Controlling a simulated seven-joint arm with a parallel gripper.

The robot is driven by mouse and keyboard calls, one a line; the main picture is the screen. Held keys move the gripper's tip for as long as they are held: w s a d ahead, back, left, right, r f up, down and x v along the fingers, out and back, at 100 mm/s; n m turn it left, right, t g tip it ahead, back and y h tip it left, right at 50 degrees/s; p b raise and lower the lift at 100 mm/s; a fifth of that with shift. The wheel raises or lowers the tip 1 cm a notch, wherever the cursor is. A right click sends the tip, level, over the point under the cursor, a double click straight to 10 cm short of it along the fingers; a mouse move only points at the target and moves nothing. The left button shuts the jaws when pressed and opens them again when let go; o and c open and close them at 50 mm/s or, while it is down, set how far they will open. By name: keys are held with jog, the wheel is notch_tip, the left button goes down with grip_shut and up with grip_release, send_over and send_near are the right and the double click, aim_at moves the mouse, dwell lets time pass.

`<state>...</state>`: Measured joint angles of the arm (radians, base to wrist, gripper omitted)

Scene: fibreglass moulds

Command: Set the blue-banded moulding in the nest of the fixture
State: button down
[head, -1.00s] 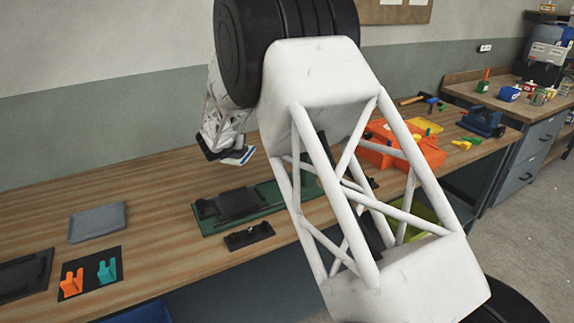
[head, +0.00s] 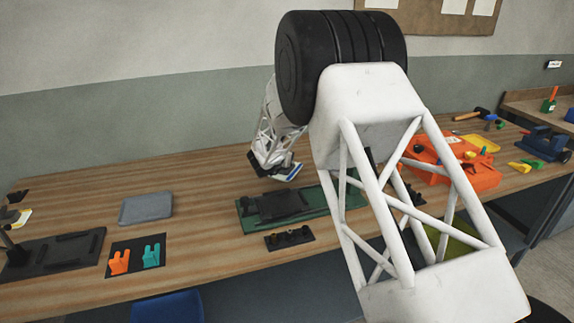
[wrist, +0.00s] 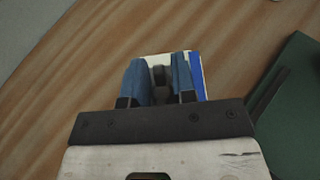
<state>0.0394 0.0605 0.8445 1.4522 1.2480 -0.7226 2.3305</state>
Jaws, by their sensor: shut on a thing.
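The blue-banded moulding (wrist: 197,75) is a pale piece with a blue stripe along one side. My gripper (wrist: 161,77) is shut on it, with the blue fingers covering part of it in the wrist view. In the head view the moulding (head: 292,172) shows small under my gripper (head: 277,170), behind the fixture. The fixture (head: 332,198) is a green plate carrying a dark block; my arm hides its right part. In the wrist view a green corner (wrist: 300,100) shows at the right, apart from the moulding. I cannot make out the nest clearly.
A small black rack (head: 290,240) lies in front of the fixture. A grey tray (head: 146,207), a black mat with orange and teal holders (head: 136,258) and a dark fixture-like plate (head: 60,252) are at left. An orange case (head: 470,175) stands right. Bench behind the tray is clear.

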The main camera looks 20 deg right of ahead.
jog(key=shift+f, duration=1.8)
jog(key=c, duration=0.9)
grip_release()
jog(key=shift+f, duration=0.15)
jog(key=shift+c, duration=0.2)
jog(key=shift+s+a+r, duration=0.3)
jog(key=shift+a+r, duration=0.05)
jog(key=v, duration=1.1)
jog(key=shift+r, duration=0.1)
